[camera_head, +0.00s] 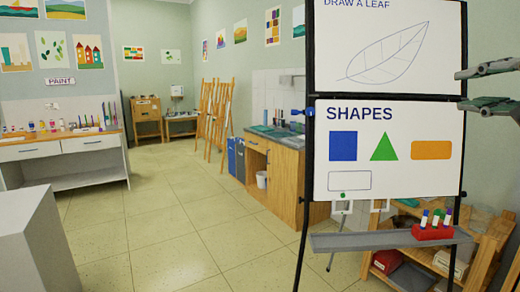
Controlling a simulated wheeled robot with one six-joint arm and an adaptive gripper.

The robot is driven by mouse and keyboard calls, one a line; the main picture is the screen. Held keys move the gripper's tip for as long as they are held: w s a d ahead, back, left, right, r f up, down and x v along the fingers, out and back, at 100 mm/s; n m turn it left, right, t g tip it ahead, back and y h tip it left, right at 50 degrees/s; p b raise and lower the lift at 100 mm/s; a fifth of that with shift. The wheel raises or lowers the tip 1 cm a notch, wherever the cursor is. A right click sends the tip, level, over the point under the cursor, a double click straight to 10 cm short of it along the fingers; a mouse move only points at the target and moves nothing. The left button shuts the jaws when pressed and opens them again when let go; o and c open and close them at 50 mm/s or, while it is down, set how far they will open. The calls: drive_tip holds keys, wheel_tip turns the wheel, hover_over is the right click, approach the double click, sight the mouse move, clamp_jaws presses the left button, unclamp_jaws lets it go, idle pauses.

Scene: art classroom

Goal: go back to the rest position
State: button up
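My gripper (462,89) reaches in from the right edge of the head view. Its two dark grey fingers point left, one above the other, with a clear gap and nothing between them. It is in front of the right edge of the display board (390,185). The rest of my arm is out of view.
The board shows a leaf drawing and a blue square, green triangle and orange rectangle. Its tray (350,241) bears a red marker holder (432,232). A grey block (38,240) stands at front left, with a paint counter (62,143) behind it. The tiled floor (190,225) between is clear.

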drive_tip(key=w+f+n+g, duration=0.2)
drive_tip(key=f+n+g, duration=0.4)
drive_tip(key=f, duration=0.5)
drive_tip(key=w+f+n+g, duration=0.2)
drive_tip(key=f+n+g, duration=0.4)
drive_tip(key=f+n, duration=0.3)
wheel_tip(320, 180, down, 4)
drive_tip(key=shift+r+n+g+y, duration=0.2)
drive_tip(key=shift+n+g+y, duration=0.2)
drive_tip(key=shift+w, duration=0.1)
